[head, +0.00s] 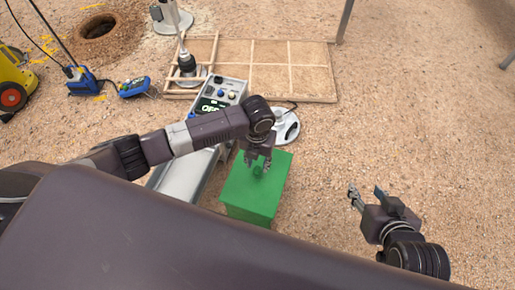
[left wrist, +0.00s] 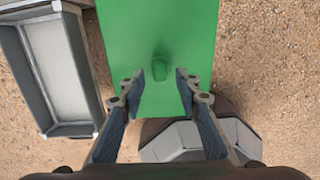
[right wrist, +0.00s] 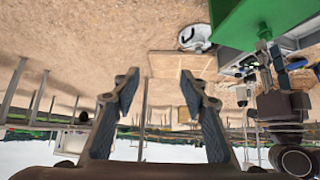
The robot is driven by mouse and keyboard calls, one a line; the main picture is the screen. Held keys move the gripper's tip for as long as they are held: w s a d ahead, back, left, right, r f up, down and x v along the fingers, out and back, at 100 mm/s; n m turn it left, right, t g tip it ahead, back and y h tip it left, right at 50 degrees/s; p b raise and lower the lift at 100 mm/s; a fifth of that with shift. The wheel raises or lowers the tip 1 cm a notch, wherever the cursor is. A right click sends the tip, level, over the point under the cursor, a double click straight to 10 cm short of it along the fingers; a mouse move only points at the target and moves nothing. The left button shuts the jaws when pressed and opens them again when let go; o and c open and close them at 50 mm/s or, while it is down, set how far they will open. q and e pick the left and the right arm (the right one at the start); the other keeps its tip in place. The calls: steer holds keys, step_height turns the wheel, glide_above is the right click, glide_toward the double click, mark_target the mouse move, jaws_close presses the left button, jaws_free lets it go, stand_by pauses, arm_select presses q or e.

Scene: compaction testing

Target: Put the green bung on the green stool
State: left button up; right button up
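The green stool (head: 246,192) is a green box-like block on the sandy ground, just in front of my body in the head view. The green bung (head: 258,171) is on its top; it also shows in the left wrist view (left wrist: 159,68), near the middle of the stool top (left wrist: 190,30). My left gripper (head: 258,166) is above the stool with its fingers pointing down. Its fingers are open and apart, with the bung visible between and beyond the tips (left wrist: 160,80). My right gripper (head: 366,194) is open and empty over bare ground, right of the stool.
A grey metal tray (head: 185,178) and a control box with a display (head: 220,95) stand left of the stool. A white round device (head: 286,126) lies behind it. A wooden-framed panel (head: 290,68) is further back. The ground on the right is clear.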

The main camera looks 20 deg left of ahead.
mark_target(257, 168)
arm_select(q)
steer(key=shift+r+p, duration=1.35)
steer(key=shift+r, duration=3.15)
steer(key=s+d+n+t+h, duration=0.25)
steer(key=s+d+n, duration=0.55)
steer(key=n, duration=0.5)
steer(key=s+a+r+n+y, duration=0.1)
steer(key=s+a+n, duration=0.4)
steer(key=n, duration=0.5)
steer(key=s+a+r+n+t+y, duration=0.1)
steer(key=s+a+n, duration=0.4)
steer(key=a+n, duration=0.5)
steer(key=shift+a+r+n, duration=0.15)
steer(key=shift+r+n, duration=0.3)
steer(key=shift+n, duration=0.15)
arm_select(e)
steer(key=s+d+f+g, duration=0.1)
steer(key=s+g, duration=0.1)
steer(key=s, duration=0.3)
steer(key=s+d+f+g+h, duration=0.1)
steer(key=s+d+f+g, duration=0.1)
steer(key=s, duration=0.4)
steer(key=shift+d+f+g, duration=0.2)
steer(key=shift+f+g, duration=0.05)
steer(key=shift+g, duration=0.35)
